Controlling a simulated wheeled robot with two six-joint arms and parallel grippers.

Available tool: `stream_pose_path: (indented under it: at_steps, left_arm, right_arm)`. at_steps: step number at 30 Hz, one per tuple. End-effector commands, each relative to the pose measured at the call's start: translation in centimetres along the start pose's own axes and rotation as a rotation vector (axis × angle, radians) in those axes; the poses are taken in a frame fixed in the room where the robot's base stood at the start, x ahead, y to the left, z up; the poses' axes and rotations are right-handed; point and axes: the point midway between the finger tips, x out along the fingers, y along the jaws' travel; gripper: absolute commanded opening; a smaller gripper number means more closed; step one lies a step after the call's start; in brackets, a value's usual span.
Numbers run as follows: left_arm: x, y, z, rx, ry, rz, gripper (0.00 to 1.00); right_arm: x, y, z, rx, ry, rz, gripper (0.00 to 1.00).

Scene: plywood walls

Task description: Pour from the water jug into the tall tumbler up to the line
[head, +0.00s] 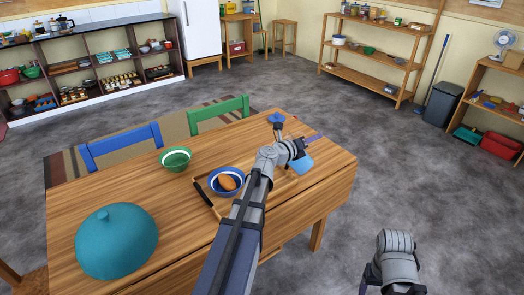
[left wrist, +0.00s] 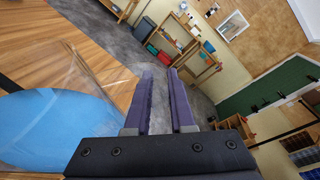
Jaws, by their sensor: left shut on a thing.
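My left gripper (head: 315,138) reaches over the right part of the wooden table, its purple fingers pointing right. It is shut on what appears to be the water jug (head: 303,163), a light blue shape beside the wrist, partly hidden by it. In the left wrist view the jug (left wrist: 45,125) is large and blue with a clear wall edge, left of the fingers; the held part is not clearly visible. I cannot make out the tall tumbler; my left arm covers part of the table. My right arm is at the bottom right of the head view, its jaw state unclear.
On the table (head: 180,225) are a teal dome (head: 116,241), a green bowl (head: 175,159), a tray (head: 204,194) with a blue bowl (head: 214,184) holding a brown item, and a small blue object (head: 277,118) at the far edge. Two chairs stand behind.

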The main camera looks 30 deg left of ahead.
Motion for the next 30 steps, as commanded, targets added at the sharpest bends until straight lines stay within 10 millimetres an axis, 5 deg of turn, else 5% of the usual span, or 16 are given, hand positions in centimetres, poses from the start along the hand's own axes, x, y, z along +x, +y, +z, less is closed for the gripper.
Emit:
stream_pose_path:
  at_steps: [30]
  left_arm:
    - [-0.03,-1.16,1.01,-0.093,-0.021,-0.036,0.0]
  right_arm:
    - [-0.62,0.06,0.04,0.0,0.0,0.0,0.73]
